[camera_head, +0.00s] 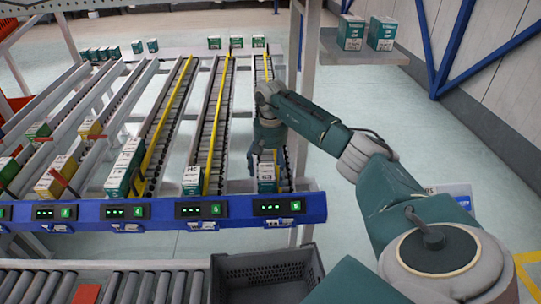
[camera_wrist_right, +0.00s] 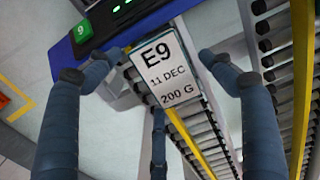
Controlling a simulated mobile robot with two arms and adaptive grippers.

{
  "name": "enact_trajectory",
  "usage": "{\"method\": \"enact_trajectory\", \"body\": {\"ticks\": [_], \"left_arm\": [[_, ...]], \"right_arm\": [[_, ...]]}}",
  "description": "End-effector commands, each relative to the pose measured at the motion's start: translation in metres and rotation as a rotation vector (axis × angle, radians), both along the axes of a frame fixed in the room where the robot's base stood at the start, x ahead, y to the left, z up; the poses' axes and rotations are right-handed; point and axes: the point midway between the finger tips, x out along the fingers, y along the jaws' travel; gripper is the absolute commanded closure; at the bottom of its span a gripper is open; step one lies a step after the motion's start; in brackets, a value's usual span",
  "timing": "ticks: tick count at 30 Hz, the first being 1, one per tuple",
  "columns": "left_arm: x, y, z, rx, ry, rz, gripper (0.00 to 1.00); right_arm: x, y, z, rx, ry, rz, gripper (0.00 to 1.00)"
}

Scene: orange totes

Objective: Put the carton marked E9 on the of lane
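The carton marked E9 (camera_wrist_right: 160,75) shows in the right wrist view with its white label, reading 11 DEC and 200 G, facing the camera. In the head view a white and teal carton (camera_head: 266,178) stands at the front end of the rightmost roller lane (camera_head: 284,160); its label is too small to read there. My right gripper (camera_head: 265,155) is just above and behind it. In the wrist view the right gripper (camera_wrist_right: 160,60) is open, with fingers on either side of the E9 carton and small gaps. My left gripper is out of view.
A blue front rail (camera_head: 165,213) with green-lit displays runs below the lanes. Other cartons stand on lanes to the left, including a teal one (camera_head: 193,178). A dark empty crate (camera_head: 268,272) and a roller conveyor (camera_head: 100,285) lie in front. Two cartons (camera_head: 366,33) sit on a shelf at the back right.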

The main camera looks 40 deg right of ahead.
Motion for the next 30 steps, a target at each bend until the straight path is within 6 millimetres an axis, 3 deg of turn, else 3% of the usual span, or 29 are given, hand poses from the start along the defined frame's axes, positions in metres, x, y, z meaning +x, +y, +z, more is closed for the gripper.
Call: {"method": "enact_trajectory", "body": {"ticks": [11, 24, 30], "left_arm": [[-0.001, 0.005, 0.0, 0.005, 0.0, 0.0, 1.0], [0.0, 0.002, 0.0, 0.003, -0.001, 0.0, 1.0], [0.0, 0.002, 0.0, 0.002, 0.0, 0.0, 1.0]], "right_arm": [[0.0, 0.0, 0.008, -0.001, -0.001, 0.0, 0.18], [0.0, -0.001, 0.094, -0.001, -0.003, -0.001, 0.18], [0.0, 0.0, 0.116, 0.0, -0.001, 0.0, 0.18]]}}
